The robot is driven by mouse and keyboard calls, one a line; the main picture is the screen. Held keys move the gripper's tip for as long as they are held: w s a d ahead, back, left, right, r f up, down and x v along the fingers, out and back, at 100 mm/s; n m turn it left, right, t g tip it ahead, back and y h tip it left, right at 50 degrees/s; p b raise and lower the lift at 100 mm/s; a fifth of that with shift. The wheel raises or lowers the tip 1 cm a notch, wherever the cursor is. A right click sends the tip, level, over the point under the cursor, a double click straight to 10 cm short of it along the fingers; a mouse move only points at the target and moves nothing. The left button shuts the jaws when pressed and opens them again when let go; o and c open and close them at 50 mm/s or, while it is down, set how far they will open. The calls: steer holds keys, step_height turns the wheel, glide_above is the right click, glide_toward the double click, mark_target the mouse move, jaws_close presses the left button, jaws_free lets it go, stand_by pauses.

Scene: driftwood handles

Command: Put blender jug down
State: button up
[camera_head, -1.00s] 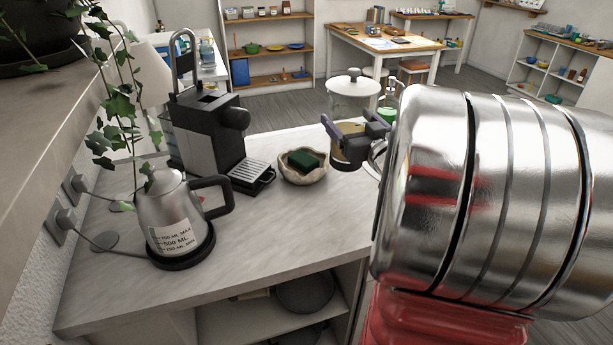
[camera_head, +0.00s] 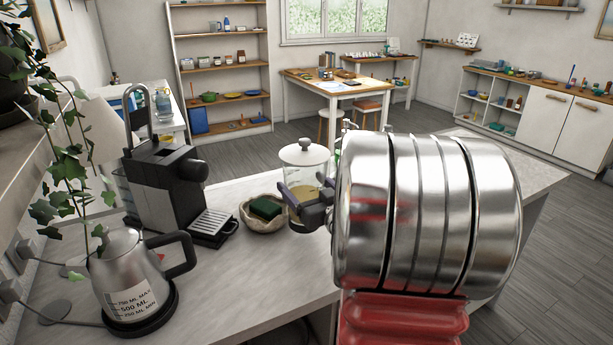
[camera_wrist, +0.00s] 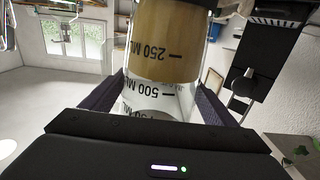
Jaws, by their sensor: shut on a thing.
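The blender jug (camera_head: 304,159) is a clear upright jug with a white lid and tan contents low inside. It is over the grey worktop (camera_head: 225,262), right of the bowl; I cannot tell whether its base touches the surface. My gripper (camera_head: 306,197) is shut around the lower part of the jug, with its dark fingers on the sides. In the wrist view the jug (camera_wrist: 165,45) fills the space between the fingers (camera_wrist: 160,105), and its printed ML marks appear upside down. My metal arm hides the worktop to the right of the jug.
A beige bowl (camera_head: 246,218) with a green sponge (camera_head: 265,207) stands just left of the jug. A black coffee machine (camera_head: 165,180) and a steel kettle (camera_head: 128,275) stand further left. The worktop in front of the bowl is clear.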

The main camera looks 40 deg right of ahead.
steer(key=shift+f, duration=0.15)
steer(key=shift+f, duration=1.9)
steer(key=o, duration=1.3)
steer(key=shift+f, duration=0.2)
steer(key=shift+r, duration=0.1)
